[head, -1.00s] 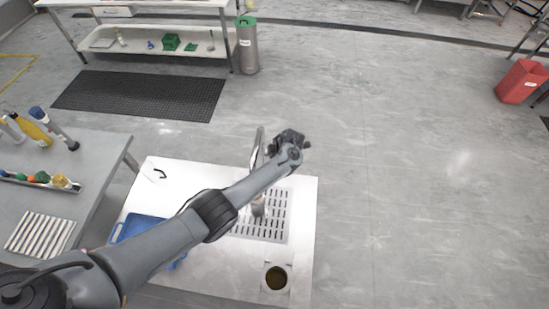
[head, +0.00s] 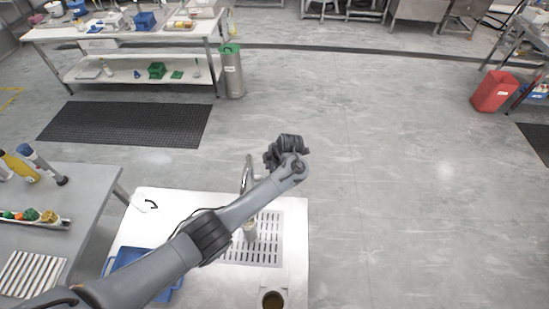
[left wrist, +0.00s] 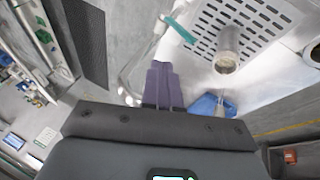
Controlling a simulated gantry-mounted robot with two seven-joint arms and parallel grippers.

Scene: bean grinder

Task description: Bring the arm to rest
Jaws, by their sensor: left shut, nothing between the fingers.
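My left arm reaches from the lower left across the steel counter (head: 180,205) in the head view. My left gripper (head: 285,150) is raised beyond the counter's far right part, near the metal faucet (head: 247,172). In the left wrist view its fingers (left wrist: 162,85) are together with nothing between them. A small clear cup (head: 250,231) stands on the slotted drain grate (head: 268,222); it also shows in the left wrist view (left wrist: 228,50), apart from the fingers. My right gripper is not in view.
A blue tray (head: 128,257) lies partly hidden under my arm. A round container with dark contents (head: 272,299) is at the counter's front. A grey side table (head: 85,190) holds bottles and a striped cloth (head: 30,275). Open floor (head: 400,190) lies to the right.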

